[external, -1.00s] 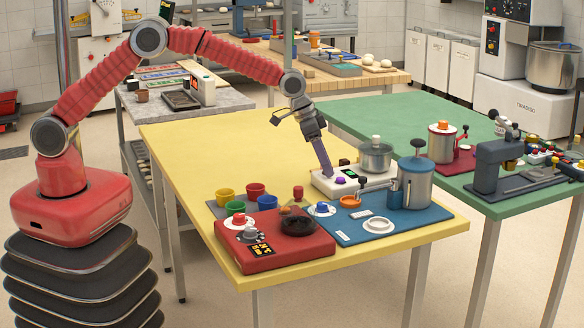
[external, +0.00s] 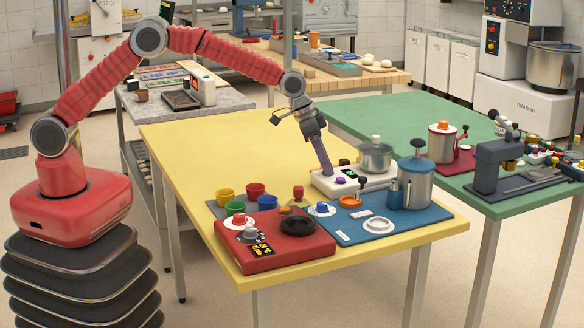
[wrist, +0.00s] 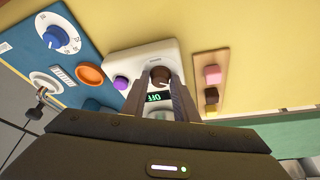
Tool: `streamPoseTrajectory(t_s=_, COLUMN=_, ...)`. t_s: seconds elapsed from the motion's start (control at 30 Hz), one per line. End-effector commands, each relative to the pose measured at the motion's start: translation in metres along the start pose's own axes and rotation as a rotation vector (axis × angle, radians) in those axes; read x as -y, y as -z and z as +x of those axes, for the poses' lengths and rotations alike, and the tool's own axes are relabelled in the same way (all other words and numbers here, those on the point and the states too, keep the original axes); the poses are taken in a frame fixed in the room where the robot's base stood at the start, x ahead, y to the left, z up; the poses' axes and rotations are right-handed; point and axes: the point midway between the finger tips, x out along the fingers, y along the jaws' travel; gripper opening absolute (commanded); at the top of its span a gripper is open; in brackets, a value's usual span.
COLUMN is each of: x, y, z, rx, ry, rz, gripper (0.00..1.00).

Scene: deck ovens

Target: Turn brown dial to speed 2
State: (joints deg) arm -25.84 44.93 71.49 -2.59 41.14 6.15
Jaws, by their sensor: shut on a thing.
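The brown dial (wrist: 160,77) sits on a white appliance (wrist: 150,55), beside a small display reading OFF, which appears inverted in the wrist view. My gripper (wrist: 162,88) has a finger on each side of the dial and is shut on it. A purple knob (wrist: 121,82) is on the same appliance, left of the dial. In the external view the white appliance (external: 379,183) stands on the yellow table, with a metal pot (external: 375,158) on it. My gripper (external: 328,170) reaches down at its left end there, and the dial is hidden.
A blue board (external: 340,236) with a metal canister (external: 417,186) and an orange dish (external: 349,202) lies close by. A red appliance (external: 262,262) is at the table's front. A wooden strip with coloured blocks (wrist: 210,78) lies right of the dial. The table's left part is clear.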

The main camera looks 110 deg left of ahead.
Motion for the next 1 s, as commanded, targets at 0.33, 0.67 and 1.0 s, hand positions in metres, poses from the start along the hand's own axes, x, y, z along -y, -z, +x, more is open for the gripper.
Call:
streamPoseTrajectory(t_s=0.33, x=0.0012, y=0.0003, z=-0.0003, rx=0.001, ry=-0.048, rz=0.112, gripper=0.04)
streamPoseTrajectory(t_s=0.67, x=0.0035, y=0.0011, z=0.0, rx=-0.001, ry=-0.13, rz=0.31, gripper=0.04)
streamPoseTrajectory(t_s=1.0, x=0.0057, y=0.002, z=0.001, rx=-0.001, ry=-0.229, rz=0.549, gripper=0.04)
